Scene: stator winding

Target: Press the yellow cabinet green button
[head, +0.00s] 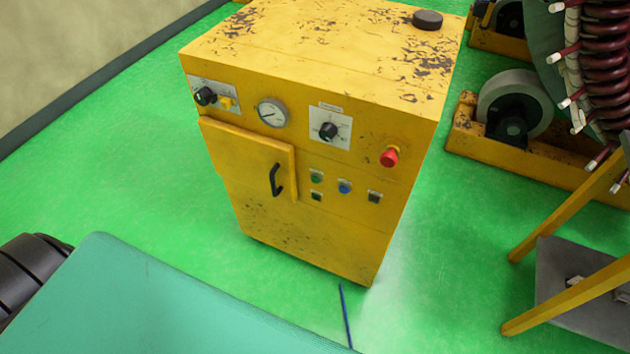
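The yellow cabinet (330,225) stands upright on the green floor, with chipped paint on its top and front. Its small green button (316,177) is on the front panel, right of the door handle. A blue button (344,187) sits to its right, and a dark button (316,196) is just below it. A red emergency knob (389,157) is higher on the right. Neither of my grippers shows in the head view.
A black door handle (276,180), a gauge (272,113) and a rotary knob (328,131) are on the cabinet front. A teal surface (150,305) fills the lower left foreground. A roller stand (515,105) and yellow-legged frame (570,205) stand at right. Green floor is clear left of the cabinet.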

